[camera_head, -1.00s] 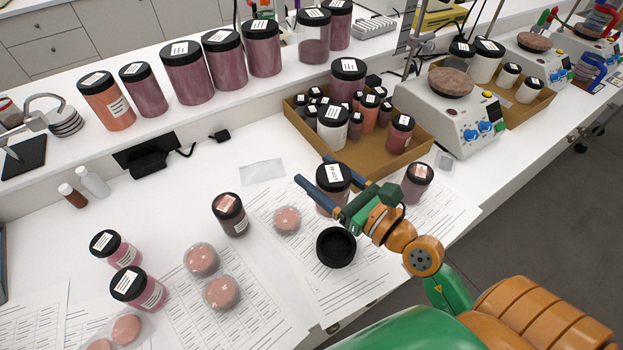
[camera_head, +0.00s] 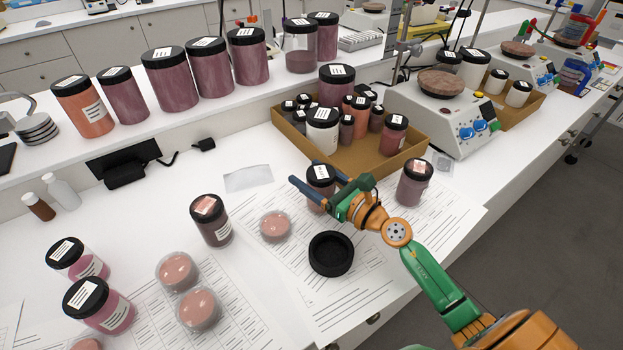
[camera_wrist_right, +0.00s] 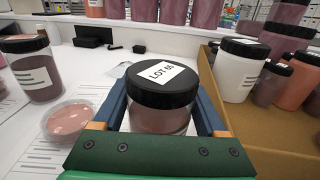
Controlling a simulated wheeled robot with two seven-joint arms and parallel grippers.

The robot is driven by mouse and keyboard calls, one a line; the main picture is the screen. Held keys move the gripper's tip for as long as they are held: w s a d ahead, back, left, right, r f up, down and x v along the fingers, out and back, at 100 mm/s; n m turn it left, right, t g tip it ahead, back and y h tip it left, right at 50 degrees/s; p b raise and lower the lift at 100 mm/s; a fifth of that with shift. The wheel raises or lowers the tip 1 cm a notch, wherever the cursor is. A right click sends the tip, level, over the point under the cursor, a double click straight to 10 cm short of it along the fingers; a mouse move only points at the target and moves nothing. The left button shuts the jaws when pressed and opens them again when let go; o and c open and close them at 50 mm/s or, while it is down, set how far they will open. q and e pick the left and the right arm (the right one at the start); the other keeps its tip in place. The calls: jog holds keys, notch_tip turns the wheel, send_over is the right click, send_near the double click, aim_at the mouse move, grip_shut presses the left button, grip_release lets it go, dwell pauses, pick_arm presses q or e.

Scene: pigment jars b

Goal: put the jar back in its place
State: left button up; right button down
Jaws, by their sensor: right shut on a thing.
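The held jar (camera_head: 320,176) has a black lid and a white label; in the right wrist view the jar (camera_wrist_right: 162,90) reads "LOT" with a number and looks upright. My right gripper (camera_head: 309,172) is shut around its sides, with one blue finger on each side. The jar is just in front of the cardboard box (camera_head: 365,168), over or on the printed sheets; I cannot tell whether its base touches. A round black open holder or cap (camera_head: 331,253) lies nearer me, empty. My left gripper is not in view.
A dark jar (camera_head: 211,220) stands left and another jar (camera_head: 415,181) stands right of the gripper. Clear dishes of pink powder (camera_head: 275,226) lie on the paper. The box holds several jars. A stirrer hotplate (camera_head: 445,110) stands behind right. Large jars line the shelf.

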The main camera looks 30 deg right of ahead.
aim_at(331, 191)
jog(key=shift+f, duration=0.1)
jog(key=shift+c, duration=1.2)
grip_release()
jog(key=shift+o, duration=1.2)
jog(key=shift+s, duration=0.1)
jog(key=shift+r, duration=0.25)
jog(key=b+v, duration=0.1)
jog(key=v, duration=0.2)
jog(key=b+v, duration=0.2)
jog(key=v, duration=0.2)
jog(key=b+v, duration=0.1)
jog(key=v, duration=0.3)
jog(key=shift+f+b, duration=0.3)
jog(key=shift+f, duration=0.05)
jog(key=shift+s+d+r, duration=0.1)
jog(key=shift+s+r, duration=0.1)
jog(key=shift+s, duration=0.25)
